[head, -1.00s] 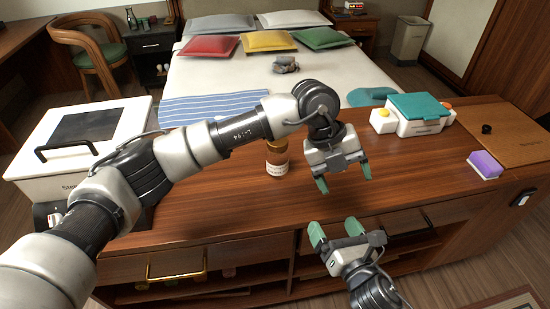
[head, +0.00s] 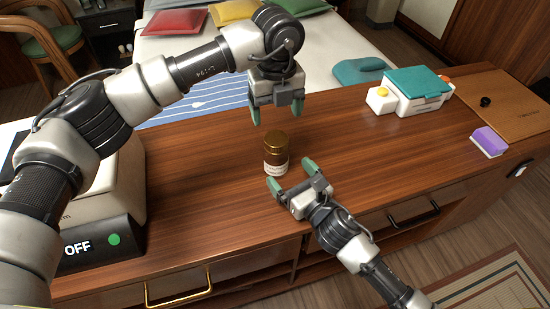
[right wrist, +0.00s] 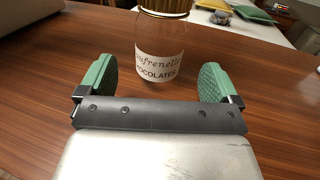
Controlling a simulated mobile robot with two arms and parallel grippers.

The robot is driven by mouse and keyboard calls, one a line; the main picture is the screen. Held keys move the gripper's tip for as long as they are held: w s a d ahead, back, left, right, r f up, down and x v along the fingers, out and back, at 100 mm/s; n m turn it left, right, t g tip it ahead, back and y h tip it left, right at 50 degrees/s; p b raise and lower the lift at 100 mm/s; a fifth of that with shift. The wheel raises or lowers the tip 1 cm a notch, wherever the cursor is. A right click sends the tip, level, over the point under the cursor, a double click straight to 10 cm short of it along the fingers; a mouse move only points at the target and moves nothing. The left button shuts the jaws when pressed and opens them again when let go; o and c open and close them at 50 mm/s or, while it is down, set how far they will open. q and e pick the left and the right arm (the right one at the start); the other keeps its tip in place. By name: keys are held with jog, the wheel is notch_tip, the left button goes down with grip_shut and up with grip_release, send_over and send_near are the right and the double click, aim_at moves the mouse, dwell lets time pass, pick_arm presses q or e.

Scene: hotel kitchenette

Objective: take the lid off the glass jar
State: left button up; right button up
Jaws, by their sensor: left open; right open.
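The glass jar (head: 276,165) stands upright on the wooden counter with its gold-brown lid (head: 276,140) on top. In the right wrist view the jar (right wrist: 161,50) has a white label reading partly "chocolates", and the lid (right wrist: 166,7) is cut off at the top edge. My left gripper (head: 270,115) is open and empty, pointing down above and just behind the lid. My right gripper (head: 291,175) is open, low at the counter's front side, its green fingertips to either side of the jar's near side. The jar is beyond the fingertips and not gripped.
A white box with a teal lid (head: 417,83) and a purple-topped block (head: 488,141) stand to the right, by a brown board (head: 510,100). A white appliance (head: 105,190) marked "OFF" is at the left. The counter around the jar is clear.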

aim_at(283, 166)
jog(key=x, duration=0.6)
jog(key=shift+w+a, duration=0.1)
